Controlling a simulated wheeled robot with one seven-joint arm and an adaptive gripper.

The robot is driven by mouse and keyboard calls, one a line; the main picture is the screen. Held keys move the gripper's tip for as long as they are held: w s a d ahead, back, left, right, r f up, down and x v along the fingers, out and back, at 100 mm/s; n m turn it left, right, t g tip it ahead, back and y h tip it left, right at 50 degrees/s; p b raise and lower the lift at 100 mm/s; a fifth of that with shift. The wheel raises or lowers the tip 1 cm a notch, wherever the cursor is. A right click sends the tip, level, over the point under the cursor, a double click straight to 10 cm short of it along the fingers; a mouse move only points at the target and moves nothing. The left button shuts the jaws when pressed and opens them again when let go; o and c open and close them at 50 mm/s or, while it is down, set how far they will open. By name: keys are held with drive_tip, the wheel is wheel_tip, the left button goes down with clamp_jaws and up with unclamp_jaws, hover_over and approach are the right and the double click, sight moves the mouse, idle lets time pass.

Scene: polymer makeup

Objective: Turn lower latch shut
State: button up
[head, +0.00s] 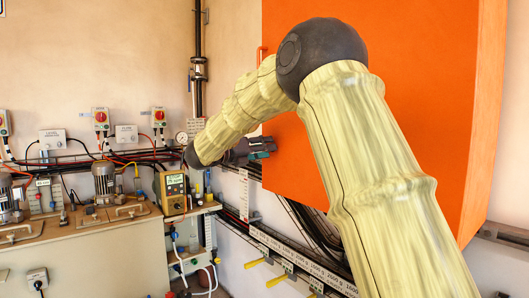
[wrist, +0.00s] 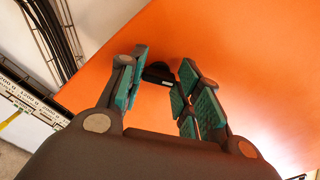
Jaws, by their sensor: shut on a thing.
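The orange cabinet (head: 425,85) fills the right of the head view, and its orange face also fills much of the wrist view (wrist: 240,50). A small black latch (wrist: 158,73) sits on that face between my fingertips in the wrist view. My gripper (wrist: 164,70), with teal pads, is shut on the latch, one finger on each side. In the head view my gripper (head: 262,147) is at the cabinet's lower left edge, and the latch is hidden there. I cannot tell exactly how far the latch is turned.
A reddish handle (head: 261,56) shows higher on the cabinet's left edge. A workbench (head: 85,255) with motors and a yellow meter (head: 174,192) stands at left. Labelled rails with yellow levers (head: 276,281) and black cables run below the cabinet.

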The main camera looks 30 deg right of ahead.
drive_tip(key=n+p, duration=0.3)
drive_tip(key=n, duration=0.7)
drive_tip(key=shift+w+f, duration=0.1)
drive_tip(key=shift+f, duration=0.05)
drive_tip(key=shift+n, duration=0.4)
drive_tip(key=o, duration=1)
drive_tip(key=shift+f, duration=0.1)
drive_tip(key=shift+a, duration=0.1)
drive_tip(key=a, duration=0.8)
drive_tip(key=s+a, duration=0.1)
drive_tip(key=a, duration=0.2)
drive_tip(key=shift+a, duration=0.4)
